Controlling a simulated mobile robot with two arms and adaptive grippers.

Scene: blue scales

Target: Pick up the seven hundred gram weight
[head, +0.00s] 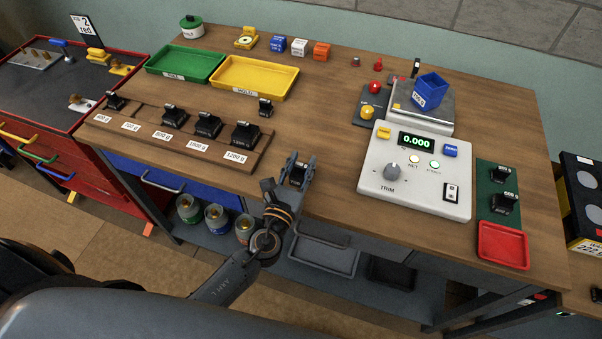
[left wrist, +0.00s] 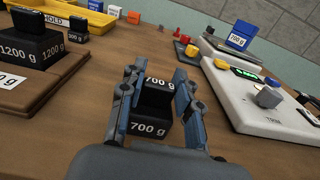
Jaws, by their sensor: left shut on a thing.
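The seven hundred gram weight (left wrist: 152,118) is a black block with a handle and white "700 g" lettering, seen in the left wrist view. My left gripper (left wrist: 160,92) is shut on it, with one finger on each side. In the head view my left gripper (head: 298,172) is over the front edge area of the wooden bench, right of the weight rack, and largely hides the weight. I cannot tell whether the weight touches the bench. My right gripper is not in view.
A wooden rack (head: 140,119) holds several black weights at the left. A smaller black weight (head: 265,107) stands behind it. Green (head: 160,71) and yellow (head: 290,88) trays lie further back. The white scale console (head: 374,195) reads 0.000. A red tray (head: 503,245) is at the right.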

